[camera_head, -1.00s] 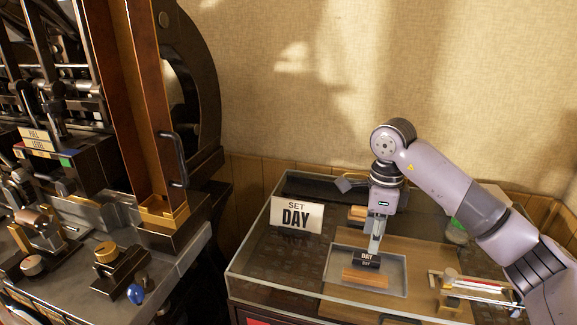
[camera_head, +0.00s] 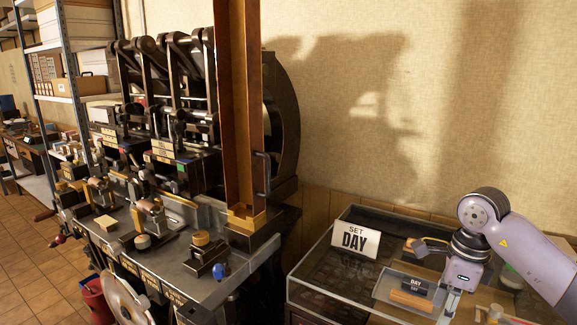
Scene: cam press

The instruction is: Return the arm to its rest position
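My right arm comes in from the right over a glass-topped case. My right gripper (camera_head: 447,303) points down at the right side of a small grey tray (camera_head: 384,291). Its fingertips are small and seen edge-on, so I cannot tell how far apart they are. A dark block marked DAY (camera_head: 415,283) lies in the tray with an orange-brown bar (camera_head: 411,300) in front of it. The gripper appears apart from the block. My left arm and gripper are not in view.
A white SET DAY sign (camera_head: 355,240) stands on the glass case (camera_head: 325,287). Left of it is a large dark press (camera_head: 283,130) with a tall brown column (camera_head: 240,110) and a metal bench. Shelves (camera_head: 60,98) stand farther left. Tiled floor shows at lower left.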

